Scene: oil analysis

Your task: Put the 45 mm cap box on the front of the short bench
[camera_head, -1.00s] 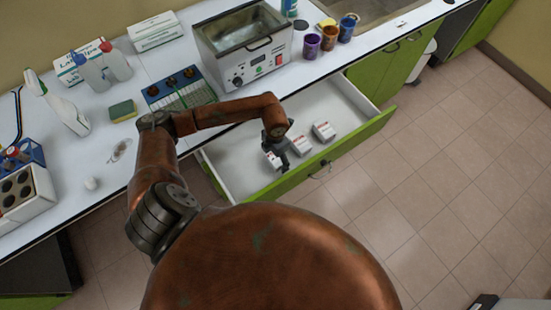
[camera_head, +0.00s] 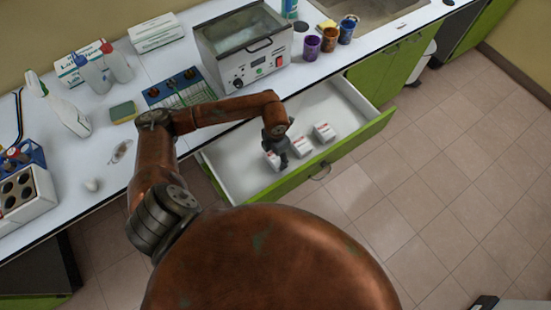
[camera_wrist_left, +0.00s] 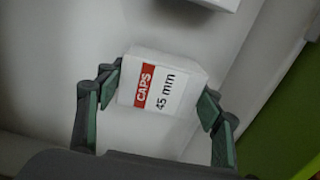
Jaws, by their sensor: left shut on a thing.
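The 45 mm cap box (camera_wrist_left: 160,82) is white with a red "CAPS" band and "45 mm" print in the left wrist view. It is in the open drawer (camera_head: 235,178), at the left of a row of white boxes in the head view (camera_head: 271,160). My left gripper (camera_wrist_left: 157,92) reaches down into the drawer and is shut on this box, a finger on each side. It also shows in the head view (camera_head: 277,153), partly covering the box. My right gripper is not in view. I cannot tell which bench is the short one.
Two more white boxes, a middle one (camera_head: 301,145) and a right one (camera_head: 323,131), sit in the drawer. The green drawer front (camera_head: 345,148) stands out over the tiled floor.

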